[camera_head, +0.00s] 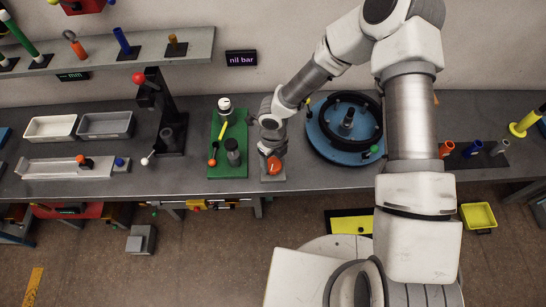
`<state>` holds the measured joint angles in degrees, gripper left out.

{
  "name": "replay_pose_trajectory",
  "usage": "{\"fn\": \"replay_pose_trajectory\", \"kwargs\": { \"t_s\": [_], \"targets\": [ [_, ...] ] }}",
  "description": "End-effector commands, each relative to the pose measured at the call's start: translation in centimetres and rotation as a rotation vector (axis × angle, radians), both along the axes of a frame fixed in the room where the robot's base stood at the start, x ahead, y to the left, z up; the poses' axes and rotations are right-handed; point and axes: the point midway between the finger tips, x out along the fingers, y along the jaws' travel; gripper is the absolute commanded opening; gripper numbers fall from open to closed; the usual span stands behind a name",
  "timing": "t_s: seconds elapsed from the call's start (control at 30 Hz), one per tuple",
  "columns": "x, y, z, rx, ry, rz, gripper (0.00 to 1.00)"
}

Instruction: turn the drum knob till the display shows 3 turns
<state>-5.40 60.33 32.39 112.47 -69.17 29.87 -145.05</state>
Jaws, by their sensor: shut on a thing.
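My gripper (271,150) points down at the front middle of the bench, at an orange-red knob-like piece (274,166) on a small grey base (272,185). It is shut on this piece; the fingers are mostly hidden by the wrist. A round blue drum (318,147) with black hose coiled on it stands to the right, apart from the gripper. A small green knob (374,149) sits at its front right rim. A black display (241,58) on the wall reads "nil bar". Another display (72,76) at the shelf shows "mm". I see no turn count.
A green board (228,171) with a dark cylinder and yellow handle lies just left of my gripper. Coloured cylinders (472,148) stand at right.

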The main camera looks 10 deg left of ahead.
Motion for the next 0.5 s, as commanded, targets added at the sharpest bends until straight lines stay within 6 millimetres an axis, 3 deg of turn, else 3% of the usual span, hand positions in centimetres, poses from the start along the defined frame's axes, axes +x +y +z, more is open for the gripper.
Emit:
{"fn": "replay_pose_trajectory", "kwargs": {
  "t_s": [0.5],
  "targets": [
    [0.08, 0.03, 0.03, 0.001, -0.001, 0.249, 0.13]
  ]
}}
